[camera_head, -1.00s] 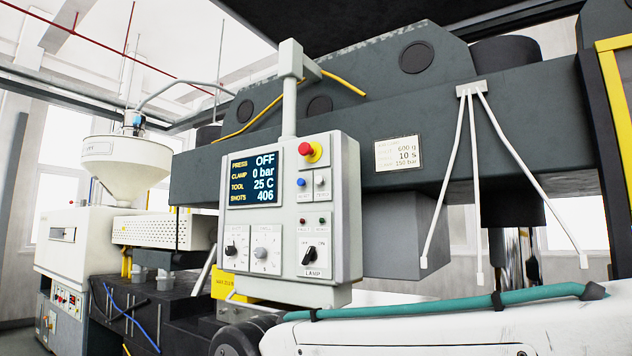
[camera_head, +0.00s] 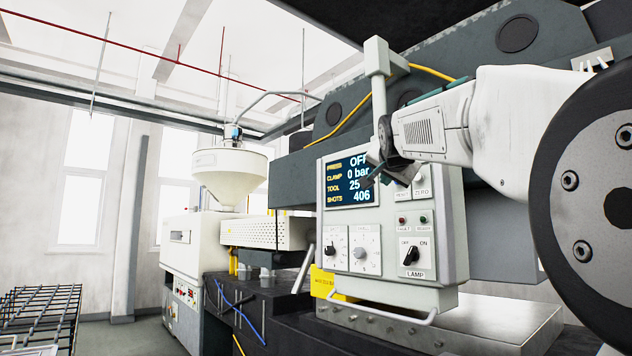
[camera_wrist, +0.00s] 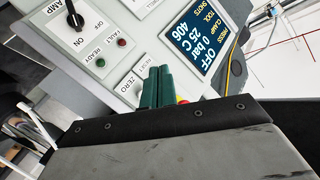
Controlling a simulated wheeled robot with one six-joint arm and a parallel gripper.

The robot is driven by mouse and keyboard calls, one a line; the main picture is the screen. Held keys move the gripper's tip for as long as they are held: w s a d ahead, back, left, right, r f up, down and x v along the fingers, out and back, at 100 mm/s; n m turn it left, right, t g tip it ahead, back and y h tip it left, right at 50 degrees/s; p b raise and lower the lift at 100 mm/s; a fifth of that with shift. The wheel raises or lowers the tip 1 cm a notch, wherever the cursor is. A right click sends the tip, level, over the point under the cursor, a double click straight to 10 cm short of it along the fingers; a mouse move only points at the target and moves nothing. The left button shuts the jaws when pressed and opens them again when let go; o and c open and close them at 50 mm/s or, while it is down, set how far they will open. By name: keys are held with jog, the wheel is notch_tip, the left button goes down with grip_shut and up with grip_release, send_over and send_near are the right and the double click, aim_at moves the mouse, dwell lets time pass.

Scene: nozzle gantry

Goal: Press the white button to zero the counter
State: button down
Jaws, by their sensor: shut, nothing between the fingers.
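The grey control panel (camera_head: 385,285) hangs from the machine, and its display (camera_head: 347,183) reads SHOTS 406. The small white button (camera_head: 420,181) is on the panel's upper right, above the ZERO label, beside the RESET button, which my arm mostly covers in the head view. My gripper (camera_head: 370,178) is in front of the panel, overlapping the display's right side. In the wrist view its green fingers (camera_wrist: 155,88) are together and empty, pointing at the panel by the RESET and ZERO labels. They hide part of the buttons there. I cannot tell whether they touch the panel.
A red emergency stop (camera_wrist: 182,100) peeks out beside the fingers. The lamp switch (camera_head: 411,256) and two knobs sit lower on the panel. A handle bar (camera_head: 385,314) runs below it. A hopper (camera_head: 228,175) stands to the left, with a black rack (camera_head: 40,315) at the far left.

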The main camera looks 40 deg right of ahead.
aim_at(418, 177)
jog(key=shift+s+d+r+m+h, duration=0.1)
jog(key=shift+d+r+m+h, duration=0.1)
jog(key=shift+d+r, duration=0.35)
jog(key=shift+d+r+m+h, duration=0.1)
jog(key=shift+d+r+h, duration=0.15)
jog(key=shift+r, duration=0.4)
jog(key=shift+d, duration=0.2)
jog(key=d, duration=0.8)
jog(key=shift+w+d, duration=0.25)
jog(key=shift+w, duration=0.1)
jog(key=shift+d, duration=0.1)
dwell(0.8)
jog(key=shift+d, duration=0.3)
jog(key=shift+d, duration=0.5)
dwell(0.8)
jog(key=shift+a, duration=0.9)
